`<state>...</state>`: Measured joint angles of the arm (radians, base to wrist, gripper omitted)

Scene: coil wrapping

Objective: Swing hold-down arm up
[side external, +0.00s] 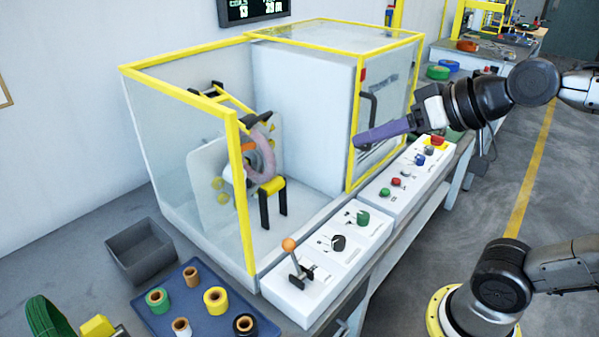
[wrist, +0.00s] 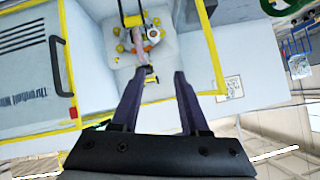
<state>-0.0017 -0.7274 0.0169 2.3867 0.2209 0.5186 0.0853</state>
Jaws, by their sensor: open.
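The hold-down arm (side external: 236,101) is a yellow bar with black ends inside the clear, yellow-framed enclosure. It slopes down toward a pinkish ring-shaped coil (side external: 265,162), and their exact contact is too small to tell. My gripper (side external: 358,143) has purple fingers and is outside the enclosure, to the right of the coil in the side view. In the wrist view, my gripper (wrist: 154,76) is open and empty, its fingertips apart.
Yellow frame posts (side external: 242,195) and a white cabinet with a black handle (side external: 368,115) stand around the coil. A control panel with an orange-knobbed lever (side external: 290,246) lies in front. A blue tray (side external: 180,332) of tape rolls and a grey bin (side external: 140,250) are at lower left.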

